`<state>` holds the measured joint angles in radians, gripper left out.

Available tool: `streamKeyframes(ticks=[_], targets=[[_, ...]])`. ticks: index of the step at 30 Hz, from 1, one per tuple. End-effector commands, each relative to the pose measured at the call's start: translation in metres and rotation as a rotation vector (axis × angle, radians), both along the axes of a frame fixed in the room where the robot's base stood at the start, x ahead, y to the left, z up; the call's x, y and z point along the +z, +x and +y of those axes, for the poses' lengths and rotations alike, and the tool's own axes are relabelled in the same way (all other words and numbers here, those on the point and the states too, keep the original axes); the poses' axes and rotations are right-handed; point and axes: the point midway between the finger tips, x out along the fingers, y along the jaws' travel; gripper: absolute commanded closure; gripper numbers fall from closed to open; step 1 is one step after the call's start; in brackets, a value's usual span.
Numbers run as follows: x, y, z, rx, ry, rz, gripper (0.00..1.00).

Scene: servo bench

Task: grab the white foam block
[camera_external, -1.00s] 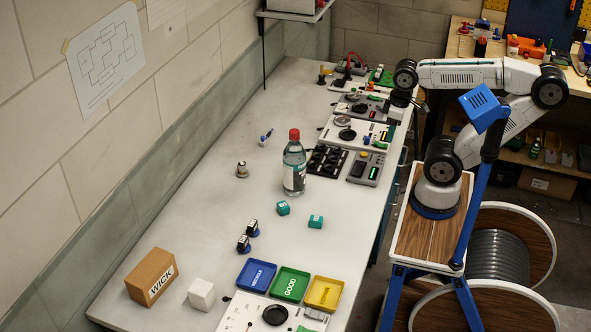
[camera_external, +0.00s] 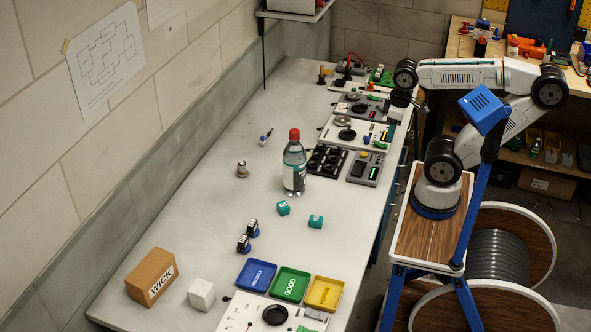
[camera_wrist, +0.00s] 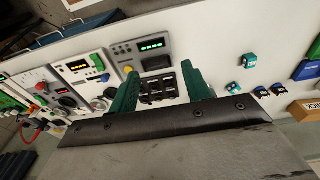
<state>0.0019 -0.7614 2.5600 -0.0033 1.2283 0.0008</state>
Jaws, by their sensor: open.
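The white foam block (camera_external: 201,294) sits on the bench at the near left in the external view. It stands between the cardboard WICK box and the blue tray. I cannot make it out in the wrist view. My gripper (camera_external: 418,104) is far from it, at the far end of the bench on the right, beside the instrument panels. In the wrist view my gripper (camera_wrist: 160,90) shows two green fingers spread apart with nothing between them.
The WICK box (camera_external: 151,277) stands left of the block. Blue (camera_external: 242,286), green (camera_external: 275,295) and yellow (camera_external: 312,305) trays lie to its right. A red-capped bottle (camera_external: 294,170) stands mid-bench. Two teal pieces (camera_external: 316,222) lie nearer. The left strip of bench is mostly clear.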

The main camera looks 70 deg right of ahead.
Motion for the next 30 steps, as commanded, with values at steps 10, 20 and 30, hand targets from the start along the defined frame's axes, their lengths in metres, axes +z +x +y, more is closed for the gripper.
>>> streamKeyframes(ticks=[10,20,30], targets=[[0.000,0.000,0.000,0.000,0.000,0.000,0.24],[0.018,0.060,0.059,-0.079,0.209,0.041,0.24],[0.034,0.185,0.209,-0.346,0.612,0.230,0.24]])
